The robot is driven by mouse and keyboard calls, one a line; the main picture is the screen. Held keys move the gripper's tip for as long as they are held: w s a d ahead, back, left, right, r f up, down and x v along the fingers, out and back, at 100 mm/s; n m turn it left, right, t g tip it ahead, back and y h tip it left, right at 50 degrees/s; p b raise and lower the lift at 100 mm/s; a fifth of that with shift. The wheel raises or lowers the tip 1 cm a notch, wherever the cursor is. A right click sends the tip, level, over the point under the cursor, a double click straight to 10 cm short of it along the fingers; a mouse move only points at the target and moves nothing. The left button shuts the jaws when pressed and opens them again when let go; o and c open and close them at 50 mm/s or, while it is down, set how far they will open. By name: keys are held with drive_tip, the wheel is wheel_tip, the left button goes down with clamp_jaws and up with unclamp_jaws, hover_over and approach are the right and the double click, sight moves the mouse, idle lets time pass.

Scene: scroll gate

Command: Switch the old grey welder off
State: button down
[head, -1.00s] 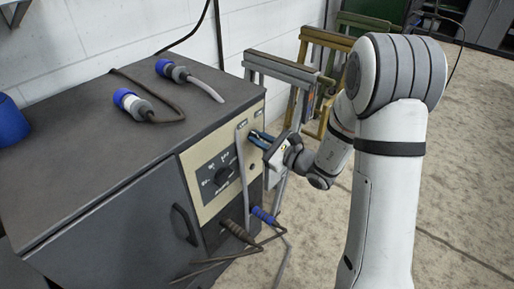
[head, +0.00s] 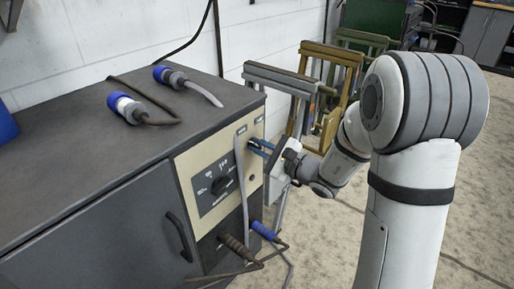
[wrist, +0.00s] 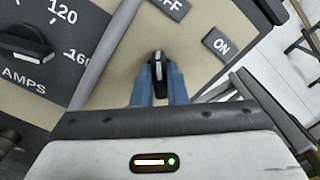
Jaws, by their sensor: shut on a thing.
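The old grey welder (head: 100,205) is a dark grey cabinet with a beige front panel (head: 192,168). My gripper (head: 262,147) is at the upper right of that panel, its blue fingers against it. In the wrist view, my gripper (wrist: 158,88) is shut on a black rotary switch (wrist: 158,68) with a white mark. The mark points up in that picture, nearer the OFF label (wrist: 172,5) than the ON label (wrist: 222,45). The fingers hide the switch's sides and lower part.
A grey cable (head: 242,180) hangs down the panel beside the amps dial (head: 221,185). Blue-ended plugs (head: 128,106) lie on top. Metal stands (head: 283,80) are behind my arm. Open floor lies to the right.

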drive_tip(key=shift+d+f, duration=0.1)
drive_tip(key=shift+f, duration=0.05)
drive_tip(key=c, duration=1.5)
unclamp_jaws()
drive_tip(key=shift+o, duration=0.2)
drive_tip(key=p+v, duration=0.1)
drive_tip(key=v, duration=0.6)
drive_tip(key=shift+s+d, duration=0.25)
drive_tip(key=shift+d, duration=0.1)
drive_tip(key=s+a+r+n+g+h+p, duration=0.2)
drive_tip(key=s+r+n+g+p, duration=0.45)
drive_tip(key=s+p, duration=0.2)
drive_tip(key=s+a+r+n+g+h+p, duration=0.2)
drive_tip(key=s+r+n+g+p, duration=0.3)
drive_tip(key=s+r+p, duration=0.35)
drive_tip(key=s+d+r+n+t+h+p, duration=0.3)
drive_tip(key=d+r+n+h+p, duration=0.3)
drive_tip(key=d+r+h+p, duration=0.4)
drive_tip(key=s+d+r, duration=0.1)
drive_tip(key=d+r, duration=0.2)
drive_tip(key=shift+d+p, duration=0.35)
drive_tip(key=shift+p, duration=0.05)
